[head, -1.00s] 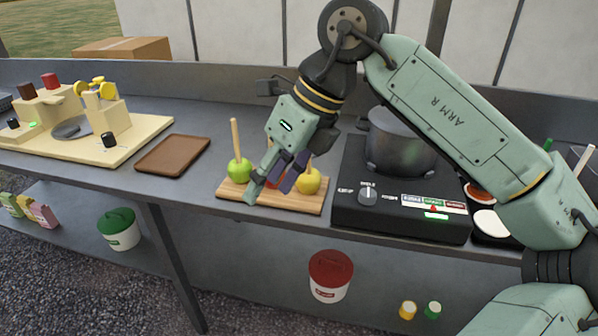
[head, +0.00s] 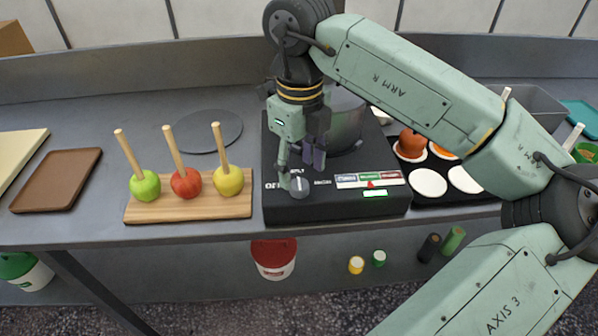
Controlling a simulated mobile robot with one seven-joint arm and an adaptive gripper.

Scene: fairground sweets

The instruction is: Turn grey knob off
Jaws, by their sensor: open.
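The grey knob (head: 299,187) is on the front of the black cooker (head: 336,208), left of its coloured label strip. Its pale marker line looks roughly upright, with "OFF" printed to its left. A dark pot (head: 345,125) stands on the cooker, partly hidden by my arm. My gripper (head: 299,172) points down just above and behind the knob. Its fingers are apart, with one close to the knob's left side and the darker one to its upper right. I cannot tell whether a finger touches the knob.
Left of the cooker, a wooden board (head: 188,209) holds green, red and yellow apples on sticks. A brown tray (head: 57,181) lies farther left. A black tray (head: 450,192) with white discs and a coated apple sits right of the cooker. A round dark plate (head: 208,131) lies behind the apples.

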